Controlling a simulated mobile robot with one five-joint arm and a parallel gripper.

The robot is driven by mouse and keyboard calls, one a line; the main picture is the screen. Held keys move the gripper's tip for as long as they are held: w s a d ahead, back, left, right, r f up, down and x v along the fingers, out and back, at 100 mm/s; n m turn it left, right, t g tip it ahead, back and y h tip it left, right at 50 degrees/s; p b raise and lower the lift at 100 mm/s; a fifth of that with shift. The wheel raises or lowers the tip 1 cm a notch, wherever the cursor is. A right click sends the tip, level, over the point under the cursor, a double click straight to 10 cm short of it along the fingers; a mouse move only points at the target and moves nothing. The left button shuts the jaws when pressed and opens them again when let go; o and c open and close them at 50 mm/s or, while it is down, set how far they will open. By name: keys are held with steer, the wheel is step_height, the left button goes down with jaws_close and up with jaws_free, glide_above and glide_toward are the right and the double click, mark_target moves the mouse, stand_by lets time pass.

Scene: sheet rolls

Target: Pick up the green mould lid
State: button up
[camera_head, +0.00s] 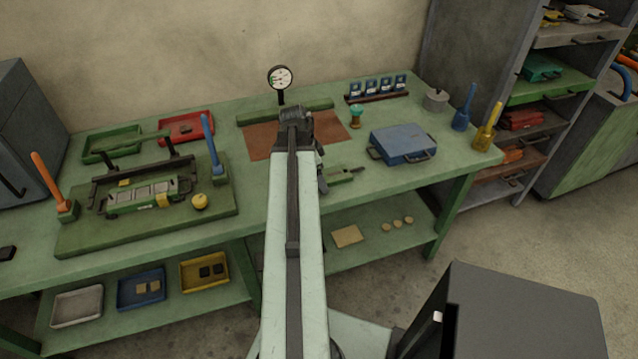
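A teal-green block-like piece with a dark handle (540,68) lies on a green shelf of the rack at the upper right; it looks like a green mould lid, but it is small and I cannot be sure. My gripper (321,172) shows only as a dark part beside my arm, over the bench and far to the left of that piece. My arm hides most of it, so its fingers cannot be made out. A flat green piece with a dark handle (345,174) lies on the bench close to the gripper; I cannot tell whether they touch.
A blue case-like mould (403,143) with handles sits on the green bench (262,188). A dial gauge (280,78) stands behind my arm. A green fixture board (150,236) fills the bench's left. The grey rack (523,178) stands at the right, with open floor (480,235) before it.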

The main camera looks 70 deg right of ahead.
steer(key=shift+r, duration=0.1)
jaws_close()
step_height(320, 180, up, 10)
steer(key=p, duration=1)
